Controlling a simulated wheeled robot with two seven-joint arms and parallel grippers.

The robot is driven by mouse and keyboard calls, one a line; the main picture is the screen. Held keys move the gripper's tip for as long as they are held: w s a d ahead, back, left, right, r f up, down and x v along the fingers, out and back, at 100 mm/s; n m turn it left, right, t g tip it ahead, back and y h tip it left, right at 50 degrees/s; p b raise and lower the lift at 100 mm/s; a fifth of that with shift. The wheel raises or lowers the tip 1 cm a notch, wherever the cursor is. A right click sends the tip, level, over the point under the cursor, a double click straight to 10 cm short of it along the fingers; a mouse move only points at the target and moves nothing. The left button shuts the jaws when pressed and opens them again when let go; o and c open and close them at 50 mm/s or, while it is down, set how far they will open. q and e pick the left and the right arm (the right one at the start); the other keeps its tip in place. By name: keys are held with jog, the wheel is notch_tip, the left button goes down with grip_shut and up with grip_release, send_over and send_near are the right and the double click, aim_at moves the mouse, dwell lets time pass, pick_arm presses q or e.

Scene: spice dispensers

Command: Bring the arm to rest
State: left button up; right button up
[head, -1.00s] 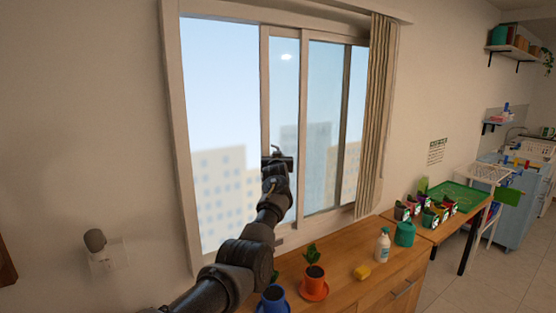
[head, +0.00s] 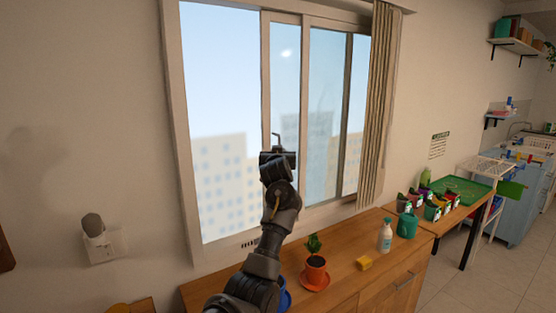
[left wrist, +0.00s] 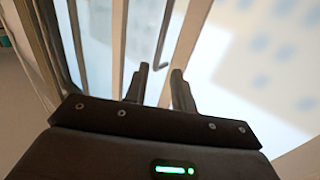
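My left arm rises from the bottom of the head view, in front of the window (head: 219,110). Its gripper (head: 278,143) points up and away near the window frame. In the left wrist view the two dark fingers (left wrist: 159,72) stand a little apart with nothing between them. A dark bar on the pale window frame shows beyond the fingertips, apart from them as far as I can tell. My right gripper is not in view.
Below the window, a wooden cabinet (head: 340,285) holds an orange plant pot (head: 315,272), a yellow sponge (head: 364,263), a white bottle (head: 386,238) and a teal can (head: 407,225). A blue pot is mostly hidden by my arm. Spice dispensers (head: 432,211) stand to the right.

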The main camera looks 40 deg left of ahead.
pick_arm(q)
jog(key=shift+s+d, duration=0.3)
jog(key=shift+s, duration=0.1)
